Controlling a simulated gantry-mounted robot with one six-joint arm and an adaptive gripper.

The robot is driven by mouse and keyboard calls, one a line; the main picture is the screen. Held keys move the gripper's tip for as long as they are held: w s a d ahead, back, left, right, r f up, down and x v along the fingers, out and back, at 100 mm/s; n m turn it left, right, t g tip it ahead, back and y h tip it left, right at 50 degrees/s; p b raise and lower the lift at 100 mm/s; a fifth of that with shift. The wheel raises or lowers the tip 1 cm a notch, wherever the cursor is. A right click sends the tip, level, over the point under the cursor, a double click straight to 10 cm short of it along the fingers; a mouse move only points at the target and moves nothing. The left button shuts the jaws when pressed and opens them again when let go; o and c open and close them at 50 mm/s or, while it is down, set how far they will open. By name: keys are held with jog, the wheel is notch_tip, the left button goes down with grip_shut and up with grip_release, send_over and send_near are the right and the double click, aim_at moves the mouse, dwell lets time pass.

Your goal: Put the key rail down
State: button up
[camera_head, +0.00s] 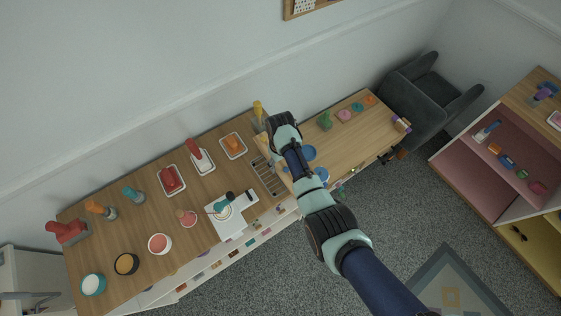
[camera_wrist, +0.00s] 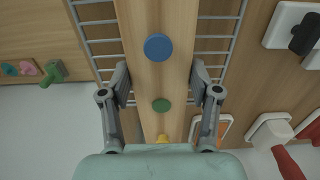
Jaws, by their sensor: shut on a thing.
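The key rail (camera_wrist: 160,78) is a long light-wood board with a blue round knob (camera_wrist: 158,47), a green one (camera_wrist: 161,105) and a yellow one (camera_wrist: 162,139) along its middle. In the wrist view it runs from top to bottom between the fingers of my gripper (camera_wrist: 160,85), which is shut on its two long edges. A wire rack (camera_wrist: 102,30) shows on both sides below the rail. I cannot tell whether the rail touches it. In the head view my arm hides most of the rail, and the rack (camera_head: 268,178) shows beside my gripper (camera_head: 272,138).
Left of the rack in the head view stand a white tray with an orange thing (camera_head: 233,146), red-handled tools (camera_head: 198,157), and several bowls. Right of it are a green thing (camera_head: 325,120) and small coloured pieces. Bare tabletop (camera_head: 350,140) shows at the right.

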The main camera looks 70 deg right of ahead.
jog(key=shift+f+b, duration=0.45)
jog(key=shift+f, duration=0.45)
jog(key=o, duration=1.7)
notch_tip(320, 180, up, 12)
